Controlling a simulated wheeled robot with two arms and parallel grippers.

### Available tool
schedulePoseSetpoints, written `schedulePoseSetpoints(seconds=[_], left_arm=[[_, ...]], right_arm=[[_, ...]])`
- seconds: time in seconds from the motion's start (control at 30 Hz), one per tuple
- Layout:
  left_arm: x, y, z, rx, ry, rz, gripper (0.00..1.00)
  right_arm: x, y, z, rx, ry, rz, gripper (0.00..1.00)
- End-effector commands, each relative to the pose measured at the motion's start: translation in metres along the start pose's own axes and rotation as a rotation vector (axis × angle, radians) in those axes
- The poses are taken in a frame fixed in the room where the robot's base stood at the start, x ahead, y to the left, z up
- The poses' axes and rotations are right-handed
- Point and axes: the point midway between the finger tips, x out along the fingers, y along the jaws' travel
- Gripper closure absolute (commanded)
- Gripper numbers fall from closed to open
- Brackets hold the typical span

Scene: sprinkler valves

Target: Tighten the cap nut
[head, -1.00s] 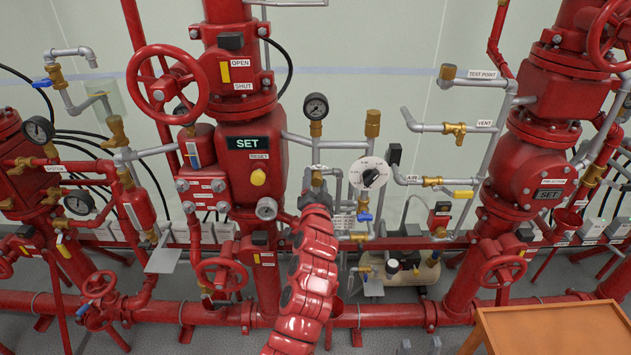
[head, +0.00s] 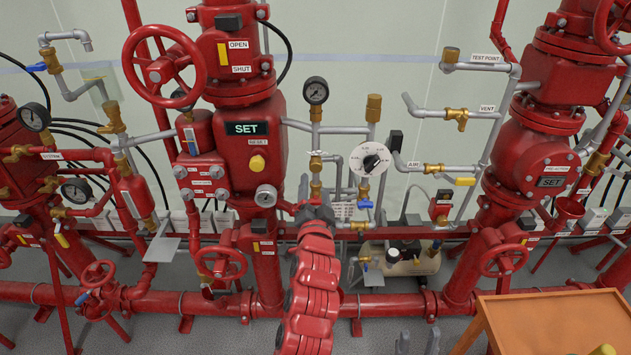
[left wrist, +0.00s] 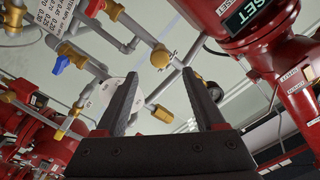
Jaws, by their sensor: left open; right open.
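A brass round-ended fitting (head: 316,189), which looks like the cap nut, hangs at the lower end of the pipe under the middle gauge (head: 316,90). In the left wrist view the brass round end (left wrist: 160,58) shows beyond and between my fingers, apart from them. My left gripper (head: 316,211) is just below the fitting in the head view, pointing up. In the left wrist view my left gripper (left wrist: 160,92) is open with nothing between its fingers. My right gripper (head: 418,343) shows only as grey fingertips at the bottom edge, open and empty.
A white round dial (head: 370,160) and a blue-handled valve (head: 364,204) stand close to the right of my left gripper. The red SET box (head: 250,150) is to the left. A compressor (head: 400,258) sits low behind, and a wooden table (head: 555,325) is at bottom right.

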Motion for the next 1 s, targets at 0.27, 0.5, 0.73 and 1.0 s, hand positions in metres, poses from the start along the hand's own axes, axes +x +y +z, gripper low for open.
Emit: schedulePoseSetpoints(seconds=[0.27, 0.5, 0.73, 1.0], left_arm=[[-0.055, 0.004, 0.002, 0.002, 0.001, 0.004, 0.29], [-0.077, 0.002, 0.001, 0.000, -0.001, 0.002, 0.29], [-0.079, 0.001, 0.001, 0.000, -0.002, 0.002, 0.29], [-0.079, 0.001, 0.001, 0.000, -0.001, 0.002, 0.29]], right_arm=[[-0.017, -0.001, 0.003, 0.000, 0.000, 0.000, 0.57], [-0.021, -0.001, 0.004, 0.000, 0.000, 0.000, 0.57], [-0.021, -0.001, 0.004, 0.000, 0.000, 0.000, 0.57], [-0.021, -0.001, 0.004, 0.000, 0.000, 0.000, 0.57]])
